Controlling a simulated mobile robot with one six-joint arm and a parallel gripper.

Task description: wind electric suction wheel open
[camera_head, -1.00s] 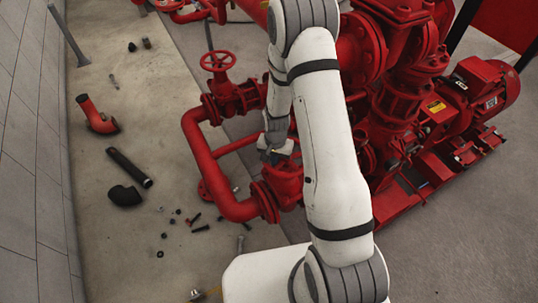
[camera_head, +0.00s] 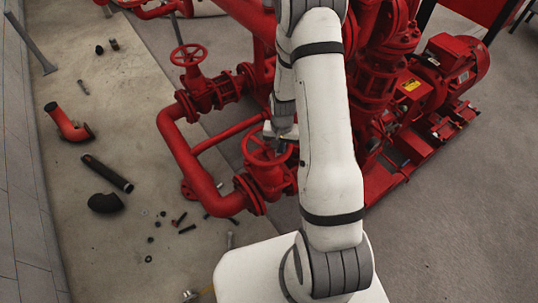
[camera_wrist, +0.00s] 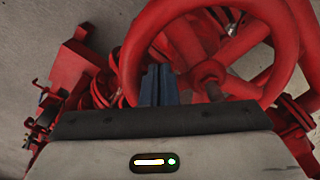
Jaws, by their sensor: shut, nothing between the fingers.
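A red handwheel (camera_head: 251,146) sits on a valve of the red pipework, low in the middle of the head view. In the wrist view the wheel (camera_wrist: 208,74) is close, with its spokes, hub and rim showing. My gripper (camera_head: 284,138) is at the wheel's right far side in the head view, partly hidden by my arm. In the wrist view my gripper's fingers (camera_wrist: 159,84) are together and empty, in front of the wheel's left part. I cannot tell whether they touch the rim or a spoke.
A second red handwheel (camera_head: 188,54) stands on a valve farther back left. The red pump and motor (camera_head: 455,62) fill the right. Loose pipe pieces (camera_head: 104,172) and small fittings lie on the floor at left. A curved pipe (camera_head: 190,165) runs beside the near valve.

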